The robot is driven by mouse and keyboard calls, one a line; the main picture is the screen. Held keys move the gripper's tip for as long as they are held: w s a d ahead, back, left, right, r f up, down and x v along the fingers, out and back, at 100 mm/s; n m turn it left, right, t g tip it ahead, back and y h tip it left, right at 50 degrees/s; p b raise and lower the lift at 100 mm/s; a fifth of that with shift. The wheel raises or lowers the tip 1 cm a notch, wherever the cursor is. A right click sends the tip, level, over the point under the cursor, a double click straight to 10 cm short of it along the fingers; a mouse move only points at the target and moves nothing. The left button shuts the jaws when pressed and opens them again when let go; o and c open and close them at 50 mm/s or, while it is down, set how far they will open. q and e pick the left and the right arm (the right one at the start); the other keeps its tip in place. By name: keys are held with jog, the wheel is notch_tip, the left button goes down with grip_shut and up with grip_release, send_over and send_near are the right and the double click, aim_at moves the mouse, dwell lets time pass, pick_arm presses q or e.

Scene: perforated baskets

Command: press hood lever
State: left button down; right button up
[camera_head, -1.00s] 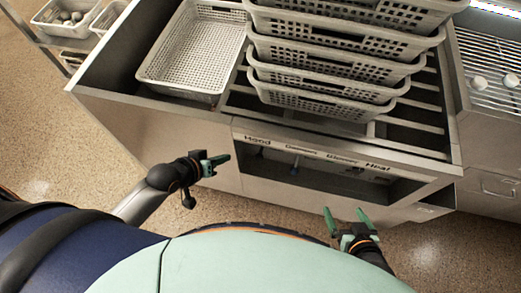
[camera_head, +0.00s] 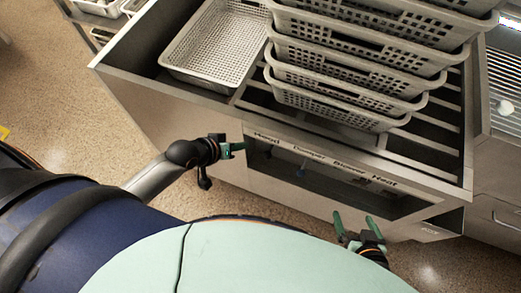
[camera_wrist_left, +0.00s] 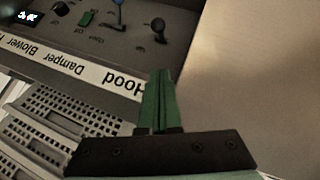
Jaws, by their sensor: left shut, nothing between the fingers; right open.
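The control panel is recessed in the cabinet front, under a label strip (camera_head: 325,162) reading Hood, Damper, Blower, Heat. In the left wrist view the strip (camera_wrist_left: 60,67) is upside down. A dark lever with a round knob (camera_wrist_left: 158,26) stands on the panel by the Hood label. My left gripper (camera_head: 242,147) is shut and empty at the panel's left end, apart from the dark lever in the left wrist view (camera_wrist_left: 160,80). My right gripper (camera_head: 356,226) is open and empty below the panel's right part.
Stacked perforated baskets (camera_head: 345,75) stand on the cabinet rails above the panel. A single basket (camera_head: 214,42) sits to their left. Open floor (camera_head: 80,130) lies left of the cabinet.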

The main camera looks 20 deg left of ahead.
pick_arm(q)
jog(key=b, duration=0.1)
send_near(269, 150)
jog(key=w, duration=0.3)
jog(key=shift+s+d+f+b, duration=0.1)
jog(key=shift+d+f+b, duration=0.2)
jog(key=shift+f, duration=0.45)
jog(key=shift+s+d+f+b, duration=0.1)
jog(key=shift+d+f+b, duration=0.1)
jog(key=shift+d+f, duration=0.4)
jog(key=shift+a+f, duration=0.2)
